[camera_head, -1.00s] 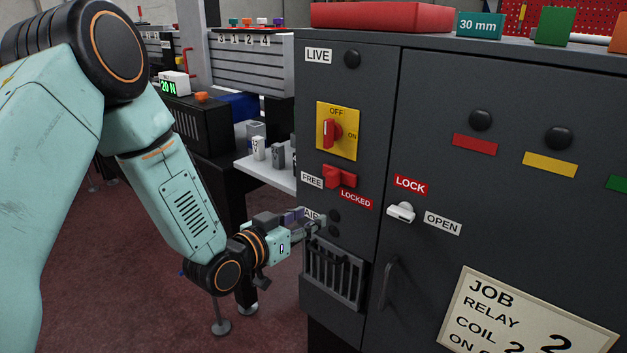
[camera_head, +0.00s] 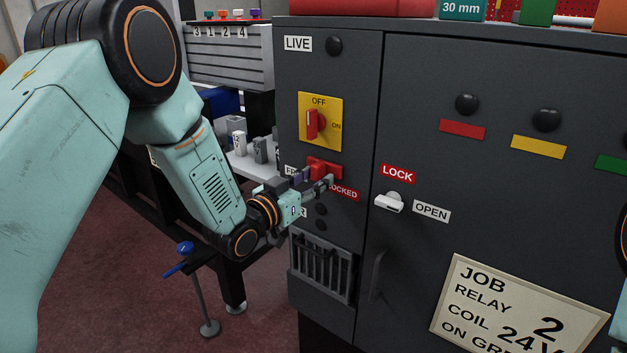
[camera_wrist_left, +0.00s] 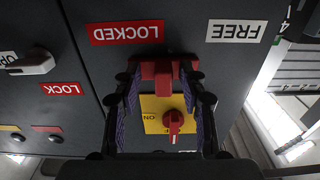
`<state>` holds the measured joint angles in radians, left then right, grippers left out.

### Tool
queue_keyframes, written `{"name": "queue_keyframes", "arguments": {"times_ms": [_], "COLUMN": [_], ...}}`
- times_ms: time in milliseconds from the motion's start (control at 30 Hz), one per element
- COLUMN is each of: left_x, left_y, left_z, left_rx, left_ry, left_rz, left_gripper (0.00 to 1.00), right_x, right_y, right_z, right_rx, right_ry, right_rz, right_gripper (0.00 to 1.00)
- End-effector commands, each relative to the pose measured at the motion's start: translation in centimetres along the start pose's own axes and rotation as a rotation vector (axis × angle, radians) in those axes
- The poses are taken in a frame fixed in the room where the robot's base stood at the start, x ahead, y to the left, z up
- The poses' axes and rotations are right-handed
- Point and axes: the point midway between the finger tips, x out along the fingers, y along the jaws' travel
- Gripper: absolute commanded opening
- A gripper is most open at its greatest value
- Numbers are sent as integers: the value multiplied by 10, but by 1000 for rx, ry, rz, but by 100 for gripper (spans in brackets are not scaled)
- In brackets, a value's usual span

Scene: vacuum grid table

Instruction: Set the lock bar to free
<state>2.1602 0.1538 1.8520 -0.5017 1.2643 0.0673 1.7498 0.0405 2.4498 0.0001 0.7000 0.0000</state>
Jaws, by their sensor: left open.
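The red lock bar (camera_head: 322,166) is on the dark cabinet's narrow left panel, between the FREE label (camera_head: 291,171) and the red LOCKED label (camera_head: 344,193). My left gripper (camera_head: 316,181) is open in front of the bar and partly covers both labels in the head view. In the left wrist view, the lock bar (camera_wrist_left: 163,72) shows between the two spread fingers of the left gripper (camera_wrist_left: 161,84). The LOCKED label (camera_wrist_left: 127,32) and FREE label (camera_wrist_left: 236,31) appear upside down there. I cannot tell whether a finger touches the bar. My right gripper is out of view.
A yellow OFF/ON switch plate (camera_head: 333,138) with a red handle sits just above the bar. A white latch (camera_head: 390,203) by LOCK and OPEN labels is to the right. A slatted holder (camera_head: 321,270) juts out below. A door handle (camera_head: 377,275) is beside it.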

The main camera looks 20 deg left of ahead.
Motion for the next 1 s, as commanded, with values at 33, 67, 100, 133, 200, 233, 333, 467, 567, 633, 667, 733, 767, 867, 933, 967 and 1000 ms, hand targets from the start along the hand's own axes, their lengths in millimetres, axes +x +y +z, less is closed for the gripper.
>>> {"name": "queue_keyframes", "arguments": {"times_ms": [33, 67, 100, 133, 200, 233, 333, 467, 567, 633, 667, 733, 767, 867, 933, 967, 1000], "left_x": [3, 4, 6, 6, 7, 7, 6, 6, 6, 6, 6, 6, 6, 6, 6, 6, 6], "left_y": [0, 0, -1, -1, -2, -2, -3, -3, -3, -3, -3, -3, -3, -3, -3, -3, -3], "left_z": [1, 1, 0, 0, 0, 0, 0, 0, 0, 0, 0, 0, 0, 0, 0, 0, 0], "left_rx": [0, 0, 0, -1, -1, -1, -1, -1, -1, -1, -1, -1, -1, -1, -1, 0, 0], "left_ry": [-1, -1, -1, 0, 0, 0, 0, 0, 0, 0, 0, -1, -1, -1, -1, -1, -1], "left_rz": [0, 0, 0, -1, -1, -1, -2, -2, -2, -2, -2, -2, -2, -2, -1, -1, -1], "left_gripper": [42, 42, 42, 42, 42, 42, 42, 33, 25, 19, 16, 10, 8, 0, 0, 0, 0], "right_x": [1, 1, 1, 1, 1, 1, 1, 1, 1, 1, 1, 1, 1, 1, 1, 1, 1], "right_y": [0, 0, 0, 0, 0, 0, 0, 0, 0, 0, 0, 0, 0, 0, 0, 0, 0], "right_z": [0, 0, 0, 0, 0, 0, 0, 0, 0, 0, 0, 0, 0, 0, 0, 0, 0], "right_rx": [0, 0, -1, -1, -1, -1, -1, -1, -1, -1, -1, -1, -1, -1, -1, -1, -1], "right_ry": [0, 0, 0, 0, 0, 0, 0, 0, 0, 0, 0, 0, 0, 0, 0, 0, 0], "right_rz": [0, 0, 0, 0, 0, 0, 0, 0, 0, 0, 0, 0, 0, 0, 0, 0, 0], "right_gripper": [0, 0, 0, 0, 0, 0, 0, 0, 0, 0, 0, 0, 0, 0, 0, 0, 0]}}
